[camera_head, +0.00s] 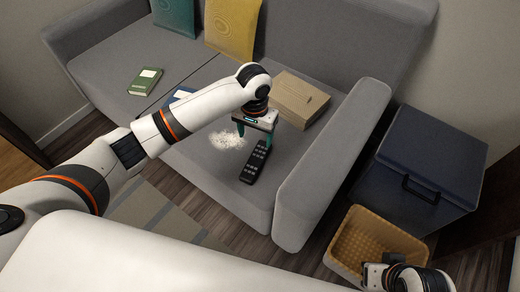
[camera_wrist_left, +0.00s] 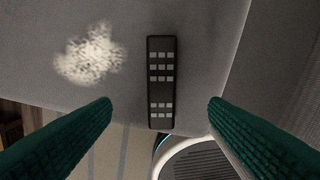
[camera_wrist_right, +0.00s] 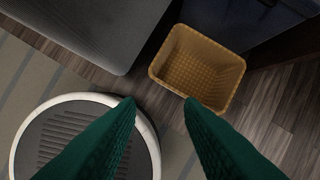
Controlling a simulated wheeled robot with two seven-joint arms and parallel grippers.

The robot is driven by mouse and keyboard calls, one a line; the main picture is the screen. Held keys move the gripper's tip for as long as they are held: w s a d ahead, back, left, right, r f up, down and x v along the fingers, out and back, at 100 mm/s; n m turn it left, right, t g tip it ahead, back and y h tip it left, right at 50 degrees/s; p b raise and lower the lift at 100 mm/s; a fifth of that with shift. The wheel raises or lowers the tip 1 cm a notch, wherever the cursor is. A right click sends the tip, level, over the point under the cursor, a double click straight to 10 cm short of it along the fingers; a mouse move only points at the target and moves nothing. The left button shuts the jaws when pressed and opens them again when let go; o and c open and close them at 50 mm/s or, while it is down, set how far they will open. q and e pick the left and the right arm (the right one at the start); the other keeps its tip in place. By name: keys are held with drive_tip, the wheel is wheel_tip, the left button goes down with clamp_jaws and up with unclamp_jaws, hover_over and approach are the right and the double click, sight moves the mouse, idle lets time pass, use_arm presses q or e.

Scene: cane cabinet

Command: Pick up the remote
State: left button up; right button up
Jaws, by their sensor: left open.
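The remote (camera_head: 255,163) is black with pale buttons and lies on the grey sofa seat, near the front edge by the right armrest. In the left wrist view the remote (camera_wrist_left: 161,84) stands lengthwise between the lines of my two fingers, beyond their tips. My left gripper (camera_head: 256,131) is open and empty, above the far part of the remote; its green fingers also show in the left wrist view (camera_wrist_left: 160,104). My right gripper (camera_wrist_right: 160,102) is open and empty, away from the sofa, over the floor.
A white crumb-like patch (camera_head: 228,139) lies left of the remote. A cardboard box (camera_head: 299,98) sits behind it. The sofa armrest (camera_head: 335,150) rises on the right. A yellow basket (camera_head: 372,240) and a dark blue box (camera_head: 425,165) stand on the floor. A green book (camera_head: 145,82) lies farther left.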

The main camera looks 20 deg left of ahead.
use_arm(q)
drive_tip(key=b, duration=0.2)
hover_over(256, 158)
drive_tip(key=f, duration=0.4)
drive_tip(key=shift+s+f, duration=0.2)
drive_tip(key=shift+f, duration=1.1)
wheel_tip(256, 158, down, 5)
drive_tip(key=b, duration=0.3)
drive_tip(key=shift+w+d, duration=0.15)
use_arm(e)
drive_tip(key=w+a+r+t+y, duration=0.1)
drive_tip(key=w+a+r+t, duration=0.1)
drive_tip(key=w+t, duration=0.3)
drive_tip(key=w+a+r+t+y, duration=0.1)
drive_tip(key=w+r+t, duration=0.3)
drive_tip(key=w, duration=0.4)
drive_tip(key=shift+a+r+n+t+y, duration=0.2)
drive_tip(key=shift+a+n+t+y, duration=0.15)
drive_tip(key=shift+a, duration=0.55)
use_arm(q)
drive_tip(key=shift+c, duration=0.2)
drive_tip(key=c, duration=1.1)
drive_tip(key=shift+o, duration=0.2)
